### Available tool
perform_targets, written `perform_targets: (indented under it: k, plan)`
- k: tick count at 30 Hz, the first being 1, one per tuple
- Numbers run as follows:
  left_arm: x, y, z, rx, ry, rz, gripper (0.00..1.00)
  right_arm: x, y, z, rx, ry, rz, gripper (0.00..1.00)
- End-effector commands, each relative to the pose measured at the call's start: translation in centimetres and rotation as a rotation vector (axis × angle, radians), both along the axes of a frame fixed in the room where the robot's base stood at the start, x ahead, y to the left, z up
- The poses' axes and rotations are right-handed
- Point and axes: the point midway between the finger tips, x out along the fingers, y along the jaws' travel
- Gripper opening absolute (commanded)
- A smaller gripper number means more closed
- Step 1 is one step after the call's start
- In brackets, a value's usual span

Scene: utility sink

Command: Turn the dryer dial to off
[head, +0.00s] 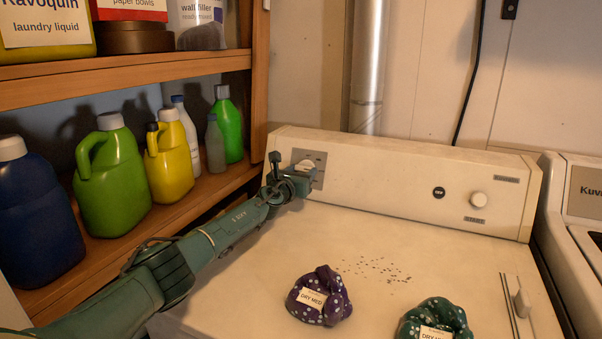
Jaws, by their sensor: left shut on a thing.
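The white dryer has an upright control panel (390,179) at its back. The dryer dial (306,164) is at the panel's left end, on a grey plate, and only its pale upper part shows. My left gripper (304,174) is at this dial and shut on it, hiding most of the dial and its markings. I cannot tell which setting the dial points to. My right gripper is not in view.
A second pale knob (478,200) and a black round button (438,192) are on the panel's right. A purple dotted bundle (319,297) and a green one (434,319) lie on the dryer top (250,290). Shelves with several bottles (110,165) stand left.

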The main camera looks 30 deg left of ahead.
Motion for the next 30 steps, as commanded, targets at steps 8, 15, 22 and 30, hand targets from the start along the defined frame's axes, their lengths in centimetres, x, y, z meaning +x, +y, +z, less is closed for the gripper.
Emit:
perform_targets:
  k: [8, 15, 22, 30]
  plan:
    - [0.0, 0.0, 0.1, -0.028, -0.002, 0.012, 0.25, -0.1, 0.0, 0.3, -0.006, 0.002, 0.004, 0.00]
    - [0.0, -0.2, 0.3, -0.145, -0.008, 0.056, 0.25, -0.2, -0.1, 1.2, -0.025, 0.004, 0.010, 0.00]
    - [0.0, -0.4, 0.4, -0.333, -0.019, 0.128, 0.25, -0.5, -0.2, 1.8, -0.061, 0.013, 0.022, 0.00]
    - [0.1, -0.6, 0.4, -0.574, -0.032, 0.220, 0.25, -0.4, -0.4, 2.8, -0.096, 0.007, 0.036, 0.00]
